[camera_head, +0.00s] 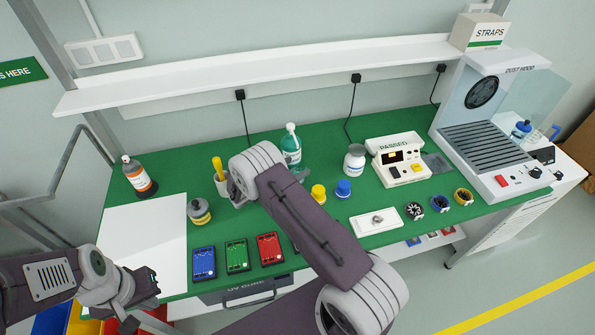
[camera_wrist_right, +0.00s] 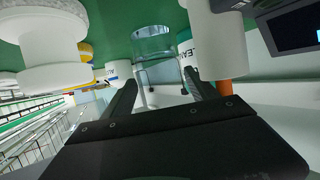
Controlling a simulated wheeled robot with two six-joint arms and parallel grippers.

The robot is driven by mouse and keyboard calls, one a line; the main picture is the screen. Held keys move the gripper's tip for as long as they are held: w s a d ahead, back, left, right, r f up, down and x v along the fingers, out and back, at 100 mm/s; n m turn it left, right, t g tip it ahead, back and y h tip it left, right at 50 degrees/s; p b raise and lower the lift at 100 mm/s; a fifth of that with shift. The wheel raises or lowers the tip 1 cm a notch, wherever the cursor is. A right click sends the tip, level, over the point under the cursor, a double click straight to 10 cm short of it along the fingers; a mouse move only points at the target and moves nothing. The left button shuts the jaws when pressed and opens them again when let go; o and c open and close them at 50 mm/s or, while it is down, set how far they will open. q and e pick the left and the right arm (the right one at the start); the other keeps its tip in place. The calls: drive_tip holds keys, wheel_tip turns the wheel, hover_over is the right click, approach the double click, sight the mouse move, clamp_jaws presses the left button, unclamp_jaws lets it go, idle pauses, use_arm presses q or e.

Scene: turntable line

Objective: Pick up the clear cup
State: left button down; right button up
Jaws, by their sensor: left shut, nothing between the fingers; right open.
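The clear cup (camera_wrist_right: 153,44) is a see-through cylinder in the right wrist view, just beyond my right gripper (camera_wrist_right: 160,88). That gripper is open, with one finger to each side of the cup's line; I cannot tell whether the cup is between the fingertips. In the head view my right arm covers this spot, and I cannot make out the cup there. My left gripper (camera_head: 141,290) is shut and empty, low at the left near the bench's front edge.
A bottle with an orange part (camera_wrist_right: 217,45) stands close on the right in the wrist view, and white containers (camera_wrist_right: 45,40) on the left.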

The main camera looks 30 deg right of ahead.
drive_tip(key=shift+d+f, duration=0.1)
drive_tip(key=shift+d, duration=0.05)
drive_tip(key=c, duration=1.4)
drive_tip(key=shift+s+r+b, duration=0.15)
drive_tip(key=shift+r+b, duration=0.35)
wheel_tip(320, 180, up, 6)
drive_tip(key=b, duration=0.1)
drive_tip(key=s+a+b, duration=0.2)
drive_tip(key=s+b, duration=0.1)
drive_tip(key=s, duration=0.6)
drive_tip(key=s+a+b, duration=0.2)
drive_tip(key=s+b, duration=0.1)
drive_tip(key=s, duration=0.7)
drive_tip(key=shift+a, duration=0.4)
drive_tip(key=shift+r, duration=0.1)
